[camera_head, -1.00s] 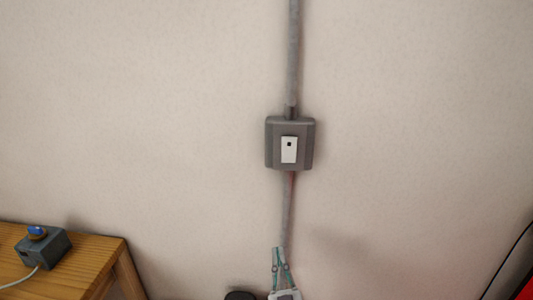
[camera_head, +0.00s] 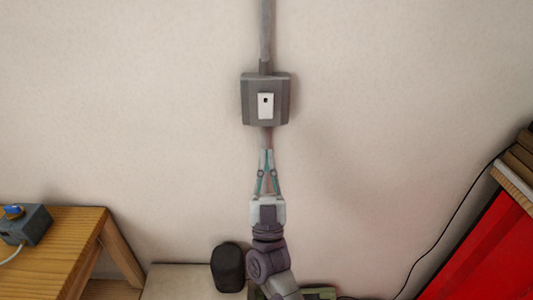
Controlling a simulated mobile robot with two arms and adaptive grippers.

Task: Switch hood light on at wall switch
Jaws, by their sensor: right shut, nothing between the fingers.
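The wall switch is a grey box (camera_head: 246,102) with a white rocker (camera_head: 265,106) that has a small dark mark on it. It sits on the wall in the upper middle of the head view. My right gripper (camera_head: 267,152) points up below the box, with its fingertips in front of the lower conduit. The fingers are shut with nothing between them. In the picture the tips are a little below the box's lower edge; I cannot tell how far they are from the wall. My left gripper is not in view.
A wooden table (camera_head: 60,250) at the lower left bears a grey box with a blue button (camera_head: 14,212). A dark rounded object (camera_head: 228,268) is left of my right arm. A red panel (camera_head: 490,250) and a black cable are at the right. The wall around the switch is clear.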

